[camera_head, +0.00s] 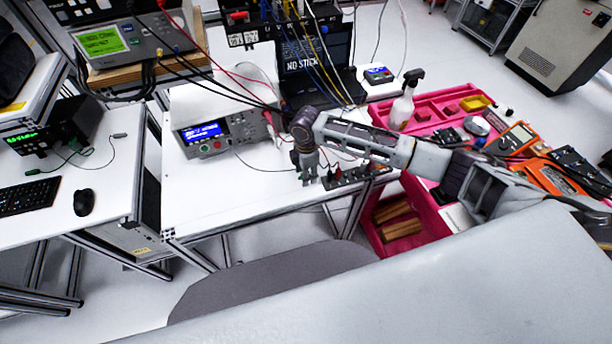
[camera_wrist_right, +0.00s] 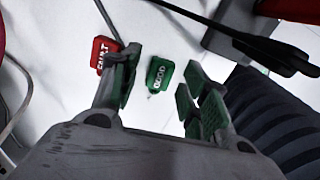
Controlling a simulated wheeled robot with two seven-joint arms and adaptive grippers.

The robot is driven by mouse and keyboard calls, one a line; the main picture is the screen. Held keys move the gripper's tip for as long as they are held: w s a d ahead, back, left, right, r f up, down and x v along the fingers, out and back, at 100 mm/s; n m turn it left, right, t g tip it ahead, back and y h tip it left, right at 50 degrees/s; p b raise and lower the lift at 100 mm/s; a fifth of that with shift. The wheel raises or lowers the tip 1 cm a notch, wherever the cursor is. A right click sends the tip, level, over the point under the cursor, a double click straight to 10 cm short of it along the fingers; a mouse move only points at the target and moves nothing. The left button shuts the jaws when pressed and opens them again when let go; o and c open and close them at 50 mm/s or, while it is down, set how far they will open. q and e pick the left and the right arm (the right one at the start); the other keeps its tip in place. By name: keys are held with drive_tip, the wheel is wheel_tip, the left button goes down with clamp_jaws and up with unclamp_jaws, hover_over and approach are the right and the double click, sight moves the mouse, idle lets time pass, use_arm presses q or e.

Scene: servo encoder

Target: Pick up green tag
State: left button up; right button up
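The green tag (camera_wrist_right: 160,75), with pale lettering that seems to read "GOOD", lies on the white table top in the right wrist view. My right gripper (camera_wrist_right: 162,88) is open, with its fingers to either side of the tag in the picture. The tag appears beyond the fingertips, and I see no contact. In the head view my right gripper (camera_head: 308,168) points down over the front of the white table (camera_head: 215,187). I cannot make out the green tag there. My left gripper is not in view.
A red tag (camera_wrist_right: 104,52) lies beside the left finger, partly hidden. A power strip (camera_head: 352,176) lies right of my right gripper. A bench instrument (camera_head: 215,132) and cables stand behind. A pink cart (camera_head: 440,100) with tools stands at right. The table's front left is clear.

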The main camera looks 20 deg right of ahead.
drive_tip(key=c, duration=0.6)
drive_tip(key=shift+c, duration=0.2)
drive_tip(key=shift+r, duration=0.15)
wheel_tip(320, 180, up, 10)
drive_tip(key=shift+b, duration=0.4)
